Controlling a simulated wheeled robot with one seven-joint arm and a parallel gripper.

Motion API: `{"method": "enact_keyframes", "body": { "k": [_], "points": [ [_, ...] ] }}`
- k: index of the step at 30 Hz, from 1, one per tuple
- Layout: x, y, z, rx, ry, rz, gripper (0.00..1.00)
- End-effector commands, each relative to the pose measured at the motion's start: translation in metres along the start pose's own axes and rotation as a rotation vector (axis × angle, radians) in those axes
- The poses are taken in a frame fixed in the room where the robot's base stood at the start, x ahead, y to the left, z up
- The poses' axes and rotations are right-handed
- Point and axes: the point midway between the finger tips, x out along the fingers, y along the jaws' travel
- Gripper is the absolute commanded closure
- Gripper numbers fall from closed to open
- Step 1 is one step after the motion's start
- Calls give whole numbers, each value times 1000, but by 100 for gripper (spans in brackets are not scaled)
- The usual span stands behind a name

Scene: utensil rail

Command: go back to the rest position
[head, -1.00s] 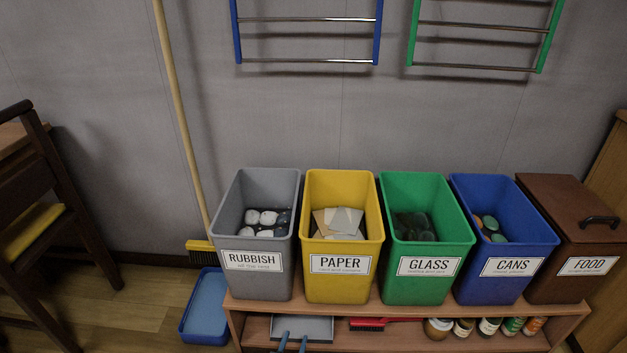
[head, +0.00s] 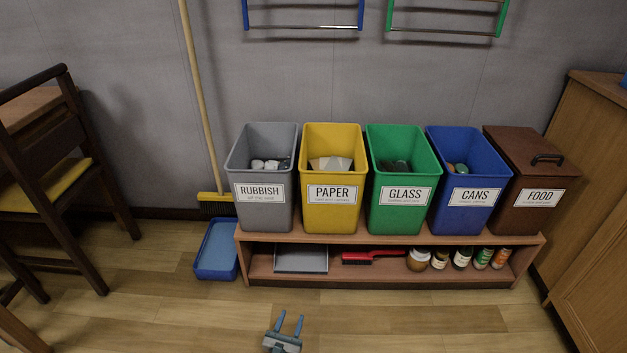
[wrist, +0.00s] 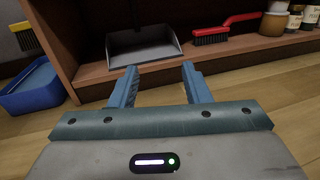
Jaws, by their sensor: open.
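My gripper (head: 285,325) shows at the bottom of the head view, low over the wooden floor in front of the bin shelf. In the wrist view its two blue fingers (wrist: 157,88) are apart with nothing between them. They point toward the low shelf (head: 385,283), where a grey dustpan (head: 301,259) lies. The dustpan also shows ahead of the fingers in the wrist view (wrist: 142,48), apart from them.
Grey (head: 262,205), yellow (head: 332,208), green (head: 401,211) and blue (head: 466,213) bins and a brown food bin (head: 528,222) stand on the shelf. Below are a red brush (head: 372,257) and jars. A blue tub (head: 215,250) and chair (head: 60,180) stand left. Open floor lies in front.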

Motion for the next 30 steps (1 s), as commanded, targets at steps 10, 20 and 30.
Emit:
{"method": "enact_keyframes", "body": {
  "k": [10,20,30],
  "points": [
    [16,-13,63,110,14,-187,57],
    [34,-40,172,311,43,-504,57],
    [40,-91,317,613,98,-932,57]
  ]
}}
